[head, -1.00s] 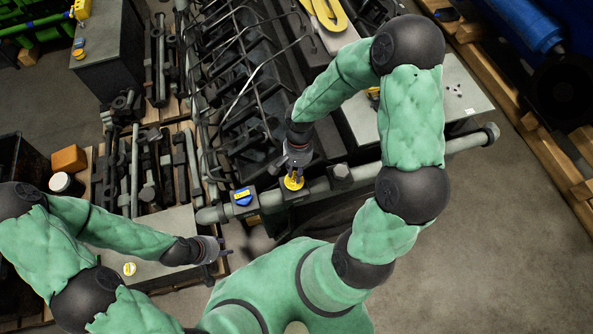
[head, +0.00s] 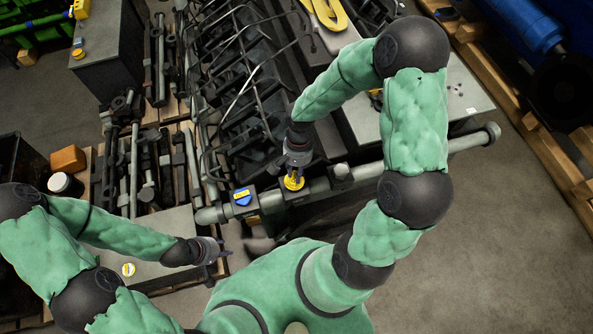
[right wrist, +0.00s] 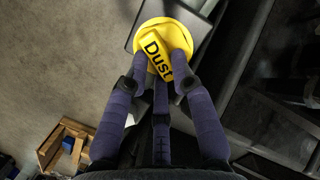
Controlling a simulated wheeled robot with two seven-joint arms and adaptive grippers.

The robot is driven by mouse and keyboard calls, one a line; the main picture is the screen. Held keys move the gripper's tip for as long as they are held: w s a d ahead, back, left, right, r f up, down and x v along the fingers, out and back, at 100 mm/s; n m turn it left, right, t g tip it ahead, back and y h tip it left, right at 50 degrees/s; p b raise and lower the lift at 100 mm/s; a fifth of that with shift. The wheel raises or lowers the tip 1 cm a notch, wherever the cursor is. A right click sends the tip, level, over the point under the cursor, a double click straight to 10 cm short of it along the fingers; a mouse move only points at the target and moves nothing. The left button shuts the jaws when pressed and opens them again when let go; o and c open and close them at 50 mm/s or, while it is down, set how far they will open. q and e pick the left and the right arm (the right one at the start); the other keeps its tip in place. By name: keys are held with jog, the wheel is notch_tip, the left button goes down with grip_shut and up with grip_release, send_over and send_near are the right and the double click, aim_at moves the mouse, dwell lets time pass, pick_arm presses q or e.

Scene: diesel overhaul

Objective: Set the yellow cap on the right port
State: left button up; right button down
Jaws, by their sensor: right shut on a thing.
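The yellow cap (head: 293,184), marked "Dust" in the right wrist view (right wrist: 153,47), is held in my right gripper (head: 296,172). The gripper's fingers are shut on it. The cap is at the long grey pipe (head: 318,185), in line with it from above. A grey block shows behind the cap in the right wrist view; I cannot tell whether the cap touches it. A blue cap with a yellow label (head: 242,197) sits on the pipe to the left. My left gripper (head: 224,250) looks open and empty, left of and below the pipe.
The dark engine with bent thin pipes (head: 240,70) lies behind. A grey table (head: 165,262) at lower left carries a yellow-and-white round piece (head: 128,269). Open floor (head: 480,240) lies at right.

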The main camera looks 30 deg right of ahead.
jog(key=shift+f+b, duration=0.45)
jog(key=shift+b, duration=0.05)
dwell(0.7)
jog(key=c, duration=1)
grip_release()
jog(key=shift+r, duration=0.1)
jog(key=v, duration=1.2)
